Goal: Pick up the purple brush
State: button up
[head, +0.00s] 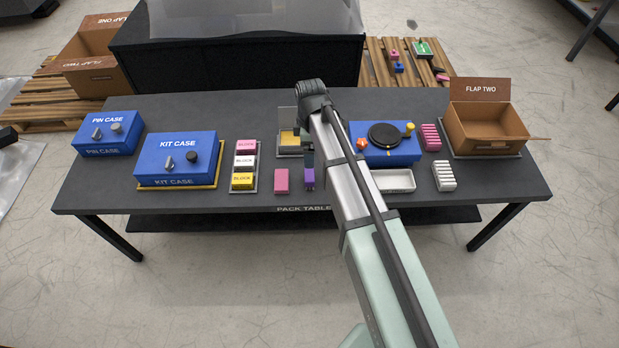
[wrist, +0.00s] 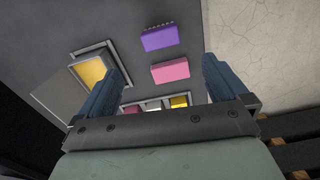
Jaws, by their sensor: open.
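The purple brush (head: 309,178) lies on the dark pack table (head: 225,110) near its front edge, just left of my arm in the head view. In the wrist view the purple brush (wrist: 160,37) is a purple block with small bristle tips along its upper edge. My gripper (wrist: 162,78) is open and empty above the table. The brush lies beyond the fingertips in that view. A pink block (wrist: 170,71) lies beside the brush, apart from it, and shows between the fingertips. In the head view my arm mostly hides the gripper.
A tray with a yellow inside (head: 289,139) stands behind the brush. A rack of labelled blocks (head: 256,175) is left of the pink block. A blue box with a black disc (head: 400,152) and a white tray (head: 412,181) are to the right.

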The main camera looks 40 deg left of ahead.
aim_at(309, 174)
jog(key=shift+n, duration=0.5)
jog(key=shift+s+f, duration=0.1)
jog(key=shift+f, duration=6.85)
jog(key=c, duration=1)
jog(key=shift+r, duration=0.1)
notch_tip(309, 174, up, 10)
jog(key=shift+f, duration=0.1)
